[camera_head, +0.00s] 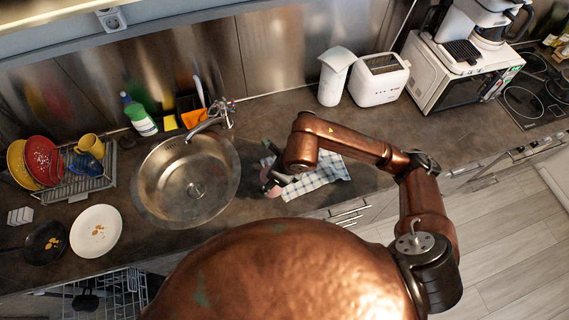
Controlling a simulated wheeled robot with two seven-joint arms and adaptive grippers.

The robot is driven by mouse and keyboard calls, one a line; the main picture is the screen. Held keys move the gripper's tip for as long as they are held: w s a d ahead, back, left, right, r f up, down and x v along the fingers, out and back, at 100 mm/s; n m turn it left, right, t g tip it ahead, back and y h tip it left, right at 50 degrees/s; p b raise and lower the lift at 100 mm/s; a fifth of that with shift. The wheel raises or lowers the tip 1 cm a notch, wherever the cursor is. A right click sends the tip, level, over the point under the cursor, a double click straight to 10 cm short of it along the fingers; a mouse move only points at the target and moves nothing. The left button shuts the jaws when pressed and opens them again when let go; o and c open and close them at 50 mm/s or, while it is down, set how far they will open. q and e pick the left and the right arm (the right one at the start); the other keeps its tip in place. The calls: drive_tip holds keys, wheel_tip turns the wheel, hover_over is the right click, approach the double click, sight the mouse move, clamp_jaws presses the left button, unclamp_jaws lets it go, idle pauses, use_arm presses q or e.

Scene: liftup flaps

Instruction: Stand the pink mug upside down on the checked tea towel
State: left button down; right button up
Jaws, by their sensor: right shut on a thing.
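The checked tea towel (325,172) lies on the brown counter, to the right of the sink. My right arm reaches in from the right, and its copper links hide part of the towel. My right gripper (275,178) is at the towel's left edge, small and partly hidden behind my arm. It is shut on the pink mug (271,188), of which only a small pinkish part shows. I cannot tell the mug's tilt or whether it touches the towel. My left gripper is not in view.
The round steel sink (160,185) with its tap (210,118) is to the left. A dish rack (85,180) with plates and mugs is at far left, near a white plate (96,231). A white pitcher (333,78), toaster (379,80) and microwave (450,75) stand behind. Counter right of my arm is clear.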

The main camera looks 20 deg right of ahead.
drive_tip(key=w+d+f, duration=0.2)
drive_tip(key=w, duration=0.1)
drive_tip(key=w+d+f+p, duration=0.1)
drive_tip(key=w+d+f, duration=0.1)
drive_tip(key=f, duration=0.1)
drive_tip(key=w+d+f+p, duration=0.1)
drive_tip(key=w+d+f, duration=0.2)
drive_tip(key=shift+w+d+f, duration=0.1)
drive_tip(key=shift+w, duration=0.2)
drive_tip(key=shift+w+d+f, duration=0.2)
drive_tip(key=shift+w+f, duration=0.05)
drive_tip(key=shift+f, duration=0.25)
wheel_tip(320, 180, down, 3)
drive_tip(key=shift+r+p, duration=0.15)
drive_tip(key=shift+p, duration=0.45)
